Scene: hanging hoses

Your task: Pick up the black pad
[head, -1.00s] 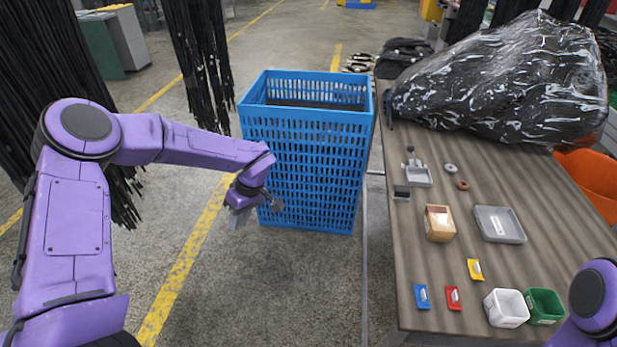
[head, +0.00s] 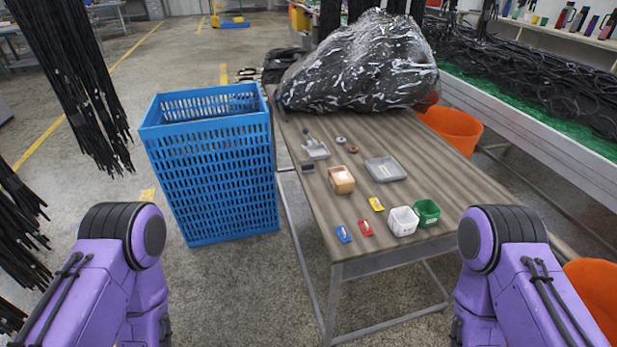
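A small dark block (head: 308,167), which looks like the black pad, lies near the left edge of the wooden table (head: 330,218). It sits just below a small grey metal fixture (head: 316,150) and to the upper left of a tan box (head: 341,179). Nothing covers it. My two arms show only as purple links at the lower left and lower right. Both grippers are out of view.
A tall blue crate (head: 215,180) stands left of the table. A grey tray (head: 385,169), white bin (head: 403,221), green bin (head: 426,212) and small coloured packets share the tabletop. A plastic-wrapped black bundle (head: 360,62) fills its far end.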

